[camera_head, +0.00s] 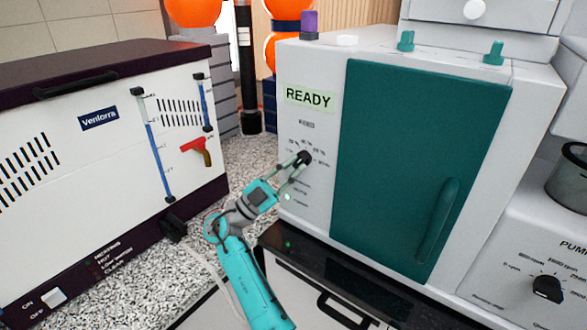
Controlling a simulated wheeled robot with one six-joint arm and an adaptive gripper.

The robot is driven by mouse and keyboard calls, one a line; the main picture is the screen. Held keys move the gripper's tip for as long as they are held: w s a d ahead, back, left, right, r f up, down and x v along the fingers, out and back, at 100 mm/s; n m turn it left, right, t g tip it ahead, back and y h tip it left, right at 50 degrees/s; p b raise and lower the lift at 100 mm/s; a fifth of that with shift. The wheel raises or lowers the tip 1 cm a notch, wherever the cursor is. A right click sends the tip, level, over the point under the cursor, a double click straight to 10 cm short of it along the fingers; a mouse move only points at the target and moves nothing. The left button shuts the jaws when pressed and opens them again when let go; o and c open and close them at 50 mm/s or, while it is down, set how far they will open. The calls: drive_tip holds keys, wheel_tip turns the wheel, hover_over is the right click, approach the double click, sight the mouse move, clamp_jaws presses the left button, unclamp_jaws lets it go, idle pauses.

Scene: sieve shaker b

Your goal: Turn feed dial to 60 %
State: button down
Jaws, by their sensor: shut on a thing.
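The feed dial (305,157) is a small black knob on the white front panel of the machine with the teal door. Small scale marks surround it, too small to read here. My gripper (300,162) reaches up from below and left. Its fingers are shut on the feed dial. The fingers hide part of the dial, so I cannot tell where its pointer stands. A green display (309,96) above the dial reads READY.
The teal door (415,170) with its upright handle (437,222) is right of the dial. A white Ventorra unit (100,150) with a red valve lever (199,149) stands left. A pump unit with a black knob (547,288) is at right. Speckled counter (255,155) shows between the machines.

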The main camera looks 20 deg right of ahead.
drive_tip(key=shift+w+m+g+y, duration=0.15)
drive_tip(key=shift+m+g+y, duration=0.35)
drive_tip(key=shift+m+g, duration=0.75)
drive_tip(key=shift+m, duration=0.35)
drive_tip(key=c, duration=1.1)
unclamp_jaws()
drive_tip(key=shift+w, duration=0.1)
drive_tip(key=shift+c, duration=0.2)
wheel_tip(320, 180, up, 10)
